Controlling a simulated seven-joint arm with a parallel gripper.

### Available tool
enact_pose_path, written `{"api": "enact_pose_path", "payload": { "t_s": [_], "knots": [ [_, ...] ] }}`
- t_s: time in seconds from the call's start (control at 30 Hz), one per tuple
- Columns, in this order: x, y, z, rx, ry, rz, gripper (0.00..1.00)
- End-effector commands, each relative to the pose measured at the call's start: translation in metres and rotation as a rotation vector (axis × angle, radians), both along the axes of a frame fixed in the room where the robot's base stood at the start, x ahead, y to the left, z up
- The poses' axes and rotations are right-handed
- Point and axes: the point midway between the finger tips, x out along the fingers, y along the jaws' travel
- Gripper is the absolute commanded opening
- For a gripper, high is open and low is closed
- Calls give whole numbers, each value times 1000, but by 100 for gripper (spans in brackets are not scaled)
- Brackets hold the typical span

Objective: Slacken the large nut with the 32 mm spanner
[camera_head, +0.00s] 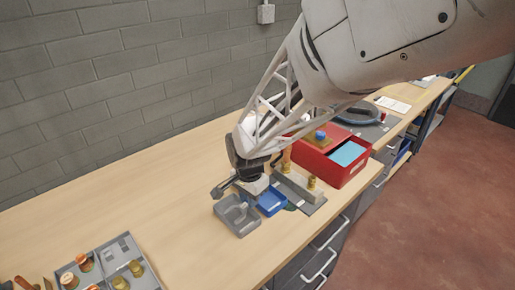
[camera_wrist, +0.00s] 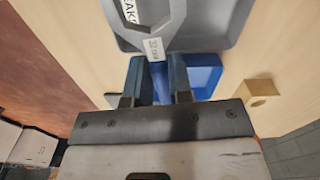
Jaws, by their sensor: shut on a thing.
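My gripper (camera_wrist: 156,85) is shut on the grey spanner (camera_wrist: 154,68). A small white tag on it sits just past the fingertips, and its broad head reaches away toward the top edge of the wrist view. In the head view the spanner (camera_head: 223,187) sticks out to the left of my gripper (camera_head: 245,176), above the back of a grey tray (camera_head: 237,228). In the wrist view the grey tray (camera_wrist: 222,30) is beyond the fingers. Brass fittings (camera_head: 311,182) stand on a pale block right of the gripper. I cannot tell which is the large nut.
A blue tray (camera_head: 271,203) is beside the grey one and shows under my fingers in the wrist view (camera_wrist: 205,75). A red box (camera_head: 346,176) stands to the right. A divided grey tray with brass parts (camera_head: 105,252) is front left. Bench between is clear.

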Motion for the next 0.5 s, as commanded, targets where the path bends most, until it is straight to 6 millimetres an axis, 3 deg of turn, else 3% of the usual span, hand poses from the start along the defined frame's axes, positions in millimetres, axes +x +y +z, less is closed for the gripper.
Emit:
{"api": "enact_pose_path", "payload": {
  "t_s": [0.5],
  "knots": [
    [27,2,15,1,0,520,0]
  ]
}}
